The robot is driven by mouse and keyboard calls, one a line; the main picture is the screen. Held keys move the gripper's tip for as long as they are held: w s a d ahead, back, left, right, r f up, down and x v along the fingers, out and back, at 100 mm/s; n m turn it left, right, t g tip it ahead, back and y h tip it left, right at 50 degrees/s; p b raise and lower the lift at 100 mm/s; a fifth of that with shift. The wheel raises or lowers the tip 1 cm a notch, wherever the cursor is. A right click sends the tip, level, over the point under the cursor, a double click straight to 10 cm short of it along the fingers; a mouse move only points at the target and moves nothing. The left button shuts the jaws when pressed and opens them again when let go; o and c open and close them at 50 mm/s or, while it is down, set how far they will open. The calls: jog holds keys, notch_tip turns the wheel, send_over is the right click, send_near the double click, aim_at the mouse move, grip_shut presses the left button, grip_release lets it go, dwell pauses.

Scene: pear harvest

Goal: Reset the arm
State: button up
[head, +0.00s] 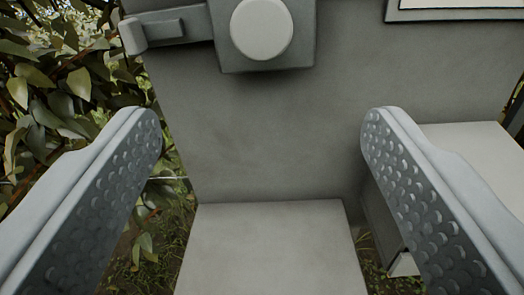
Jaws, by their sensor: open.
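My gripper (262,118) is open in the head view, with its two studded grey fingers wide apart, one at the left and one at the right. Nothing is between the fingers. Grey parts of my own body fill the middle of the view behind and below them. No pear is in view.
Leafy branches (62,85) stand close at the left, beside and behind the left finger. A patch of white blossom or bright sky shows at the top left. Grassy ground (162,240) shows low at the left, with a little more at the lower right.

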dwell(0.3)
jog(key=s+d+f, duration=0.4)
jog(key=s+d, duration=0.2)
jog(key=s, duration=0.3)
jog(key=s+d+f+n, duration=0.1)
jog(key=s+d+f, duration=0.4)
jog(key=s, duration=0.5)
jog(key=shift+d+f+g, duration=0.2)
jog(key=shift+d+g, duration=0.2)
jog(key=shift+d, duration=0.45)
jog(key=shift+c, duration=0.4)
dwell(0.4)
